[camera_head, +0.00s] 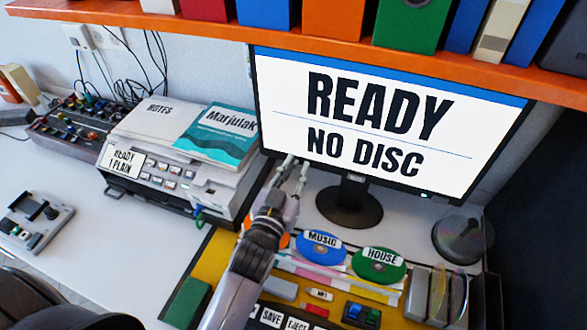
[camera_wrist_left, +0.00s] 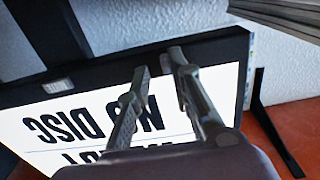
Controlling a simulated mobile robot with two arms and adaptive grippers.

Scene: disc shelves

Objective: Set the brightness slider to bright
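The monitor (camera_head: 482,87) stands at the back and reads "READY / NO DISC". No slider labelled brightness can be made out. A thin pale strip (camera_wrist_left: 249,72) runs along the monitor's side edge in the left wrist view, and a small pale piece (camera_wrist_left: 57,86) sits on its bezel; I cannot tell if either is the slider. My left gripper (camera_head: 296,163) is at the monitor's lower left, in front of the screen. Its fingertips, also seen in the left wrist view (camera_wrist_left: 158,64), are a little apart with nothing between them. My right gripper is not in view.
An orange shelf (camera_head: 215,27) with binders overhangs the monitor. A printer (camera_head: 182,183) is left of my arm. Discs marked MUSIC (camera_head: 321,252) and HOUSE (camera_head: 378,269) lie below the monitor stand (camera_head: 349,212). A control box (camera_head: 36,222) sits on the white desk at left.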

